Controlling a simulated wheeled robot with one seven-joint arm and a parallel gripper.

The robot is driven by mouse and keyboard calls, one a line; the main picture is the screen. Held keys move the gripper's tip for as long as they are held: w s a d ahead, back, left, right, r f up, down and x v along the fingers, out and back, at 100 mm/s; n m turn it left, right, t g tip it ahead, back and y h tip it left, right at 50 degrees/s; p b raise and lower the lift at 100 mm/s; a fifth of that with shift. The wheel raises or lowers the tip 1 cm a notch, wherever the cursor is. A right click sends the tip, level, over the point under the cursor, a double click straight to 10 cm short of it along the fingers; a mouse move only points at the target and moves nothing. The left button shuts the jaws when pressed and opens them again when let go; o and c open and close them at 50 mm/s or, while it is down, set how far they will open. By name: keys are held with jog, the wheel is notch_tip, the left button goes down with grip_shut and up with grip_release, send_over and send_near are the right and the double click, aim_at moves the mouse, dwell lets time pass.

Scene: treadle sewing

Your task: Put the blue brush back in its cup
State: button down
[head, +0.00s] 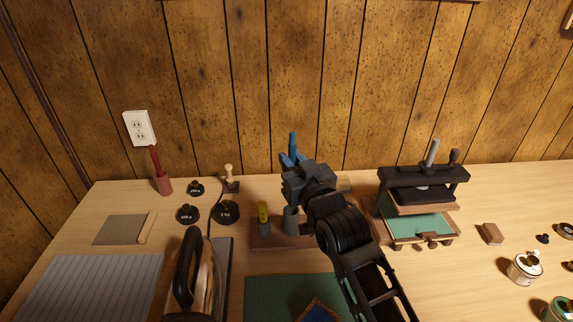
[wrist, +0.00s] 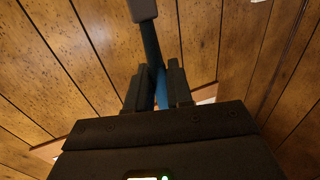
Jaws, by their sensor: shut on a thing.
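The blue brush (head: 292,141) stands upright in my gripper (head: 293,162), its top poking up above the jaws in front of the wood wall. In the wrist view the blue brush (wrist: 161,88) runs between the two dark fingers (wrist: 157,88), with a grey end at the top of the picture. A grey cup (head: 290,221) stands on a wooden base (head: 268,241) below my gripper, and its mouth looks empty. My wrist hides part of the base. I cannot tell how far the brush's lower end is from the cup.
A yellow-topped item in a dark holder (head: 263,217) stands left of the grey cup. A red brush stands in a red cup (head: 165,187) at far left. Black weights (head: 225,212), an iron (head: 196,280) and a press (head: 423,180) flank the base. A green mat (head: 270,298) lies in front.

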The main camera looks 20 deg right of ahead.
jog(key=shift+f+b, duration=3.8)
jog(key=shift+f, duration=1.45)
jog(key=c, duration=0.9)
grip_release()
jog(key=shift+s, duration=0.1)
jog(key=s, duration=0.7)
jog(key=shift+s, duration=0.35)
